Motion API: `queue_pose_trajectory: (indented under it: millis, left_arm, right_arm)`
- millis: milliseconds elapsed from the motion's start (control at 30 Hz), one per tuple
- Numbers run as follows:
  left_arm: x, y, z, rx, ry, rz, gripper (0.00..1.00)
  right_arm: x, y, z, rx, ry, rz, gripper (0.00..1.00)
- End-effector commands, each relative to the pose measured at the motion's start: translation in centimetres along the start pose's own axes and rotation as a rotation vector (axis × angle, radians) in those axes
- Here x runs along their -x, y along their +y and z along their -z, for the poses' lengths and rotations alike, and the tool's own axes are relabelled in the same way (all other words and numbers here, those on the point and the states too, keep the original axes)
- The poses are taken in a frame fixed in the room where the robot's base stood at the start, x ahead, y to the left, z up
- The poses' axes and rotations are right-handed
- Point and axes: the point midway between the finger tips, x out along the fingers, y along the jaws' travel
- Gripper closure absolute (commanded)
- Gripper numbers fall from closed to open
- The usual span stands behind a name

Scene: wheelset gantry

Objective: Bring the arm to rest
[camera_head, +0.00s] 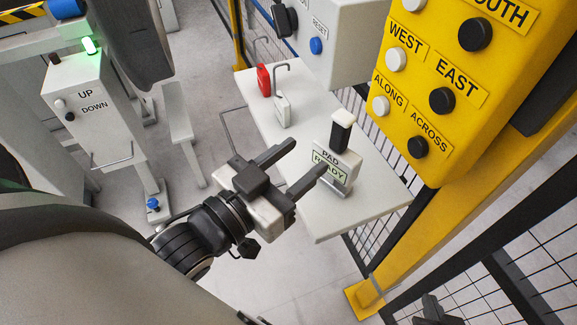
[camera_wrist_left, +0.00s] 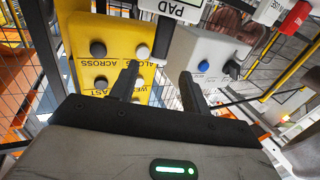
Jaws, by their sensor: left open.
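My left gripper (camera_head: 307,157) is in the middle of the head view, its two fingers apart with nothing between them. I cannot tell whether a finger touches the stand. In the left wrist view the left gripper (camera_wrist_left: 160,76) also shows two spread, empty fingers. A dark part (camera_head: 436,312) at the bottom edge of the head view may be my right gripper; its jaw state is unclear.
A yellow button box (camera_head: 447,70) hangs at the upper right. A grey RESET box (camera_head: 345,40) is behind. An UP/DOWN pedestal (camera_head: 92,112) stands left. Mesh fencing (camera_head: 480,262) runs right.

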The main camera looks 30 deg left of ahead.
Motion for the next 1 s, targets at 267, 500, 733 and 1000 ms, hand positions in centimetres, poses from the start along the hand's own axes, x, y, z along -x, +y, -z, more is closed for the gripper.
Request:
queue_pose_trajectory:
  millis: [267, 500, 733, 1000]
  left_arm:
    - [1.6, 0.0, 0.1, -0.001, 0.001, 0.0, 0.53]
    - [1.5, 0.0, 0.1, -0.001, 0.001, 0.0, 0.53]
    - [1.5, 0.0, 0.1, -0.001, 0.0, 0.0, 0.53]
    - [1.0, -2.0, -4.5, -0.007, -0.262, 0.084, 0.53]
  right_arm:
    - [0.2, -0.1, -0.4, -0.005, -0.008, 0.002, 1.0]
    - [0.3, -0.2, -0.6, -0.006, -0.013, 0.003, 1.0]
    - [0.3, -0.2, -0.6, -0.006, -0.013, 0.003, 1.0]
    - [0.1, -0.1, -0.6, -0.004, -0.011, 0.002, 1.0]
